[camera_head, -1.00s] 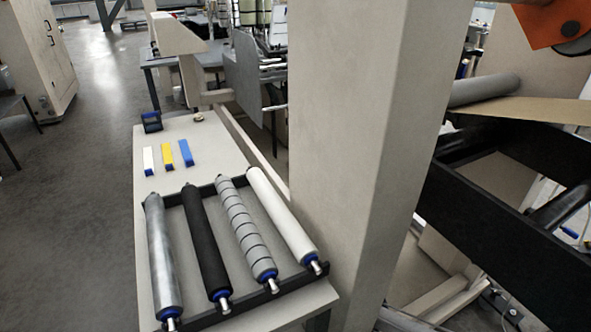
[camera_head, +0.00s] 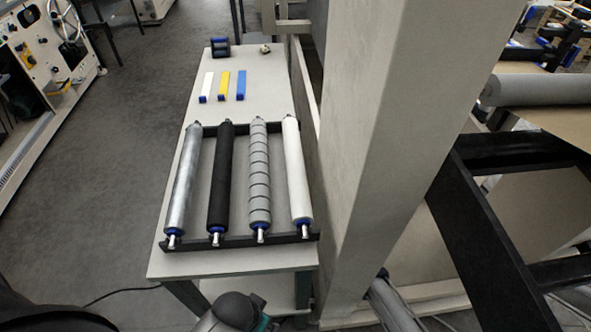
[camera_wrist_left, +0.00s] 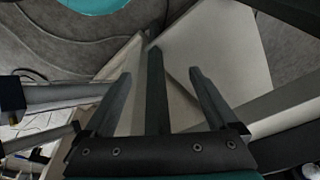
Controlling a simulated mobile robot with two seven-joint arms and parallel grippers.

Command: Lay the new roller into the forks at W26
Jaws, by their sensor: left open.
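Several rollers lie side by side on a black rack (camera_head: 240,243) on a light table. From left to right they are a shiny metal roller (camera_head: 183,180), a black roller (camera_head: 220,178), a grey roller with dark rings (camera_head: 259,175) and a white roller (camera_head: 297,175). All have blue collars and metal shaft ends at the near side. I cannot tell which is the new one. The forks at W26 cannot be made out; no such label is readable. My left gripper (camera_wrist_left: 160,75) is open and empty in the left wrist view, low near a table leg. My right gripper is not seen.
A beige column (camera_head: 385,130) stands right of the table (camera_head: 170,262). Another roller with a blue end (camera_head: 392,303) shows low beside it. A black machine frame (camera_head: 490,225) is at the right. White, yellow and blue pieces lie behind the rack. Open floor lies left.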

